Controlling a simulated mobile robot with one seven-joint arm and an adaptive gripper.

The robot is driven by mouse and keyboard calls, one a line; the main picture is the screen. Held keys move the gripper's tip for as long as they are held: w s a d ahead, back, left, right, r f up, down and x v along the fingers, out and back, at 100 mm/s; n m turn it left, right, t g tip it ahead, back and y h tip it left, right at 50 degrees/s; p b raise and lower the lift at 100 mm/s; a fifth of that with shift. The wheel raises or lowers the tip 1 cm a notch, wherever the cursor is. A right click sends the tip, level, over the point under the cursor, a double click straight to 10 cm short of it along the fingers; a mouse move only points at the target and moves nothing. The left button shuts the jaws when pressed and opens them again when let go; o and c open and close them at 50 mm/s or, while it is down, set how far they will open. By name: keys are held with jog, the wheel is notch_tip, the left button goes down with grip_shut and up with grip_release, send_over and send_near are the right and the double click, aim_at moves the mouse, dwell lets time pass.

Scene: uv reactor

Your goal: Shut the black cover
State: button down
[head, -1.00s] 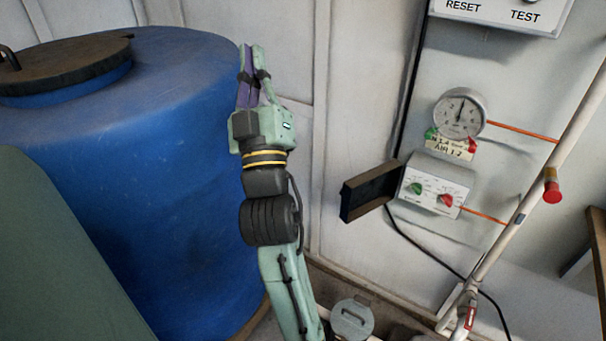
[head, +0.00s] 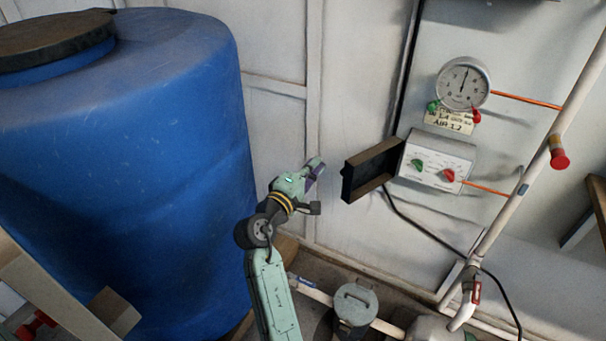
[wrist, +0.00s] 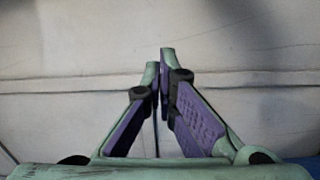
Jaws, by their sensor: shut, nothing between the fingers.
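The black cover (head: 371,170) is swung open on the left side of a white control box (head: 436,163) on the wall. Its hollow inside faces the camera. The box front shows a green knob (head: 417,165) and a red knob (head: 449,175). My gripper (head: 317,165) is left of the cover, a short gap from its outer edge in the head view, pointing up and right. In the wrist view the fingertips (wrist: 161,62) meet with nothing between them. Only pale wall panels show behind them there; the cover is out of that view.
A large blue barrel (head: 130,130) stands at the left, close to my arm. A round gauge (head: 463,85) hangs above the box. A white pipe (head: 530,170) runs diagonally at the right. A grey canister (head: 354,308) stands below. Open air lies in front of the box.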

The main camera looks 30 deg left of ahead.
jog(key=shift+w+d+f+p, duration=0.1)
jog(key=shift+w+d+p, duration=0.1)
jog(key=shift+d, duration=0.45)
jog(key=shift+w+d+r+p, duration=0.1)
jog(key=shift+d+p, duration=0.15)
jog(key=shift+d, duration=0.35)
jog(key=shift+w+d+f+p, duration=0.1)
jog(key=shift+d+p, duration=0.1)
jog(key=shift+d, duration=0.45)
jog(key=shift+s+d, duration=0.1)
jog(key=shift+d, duration=0.05)
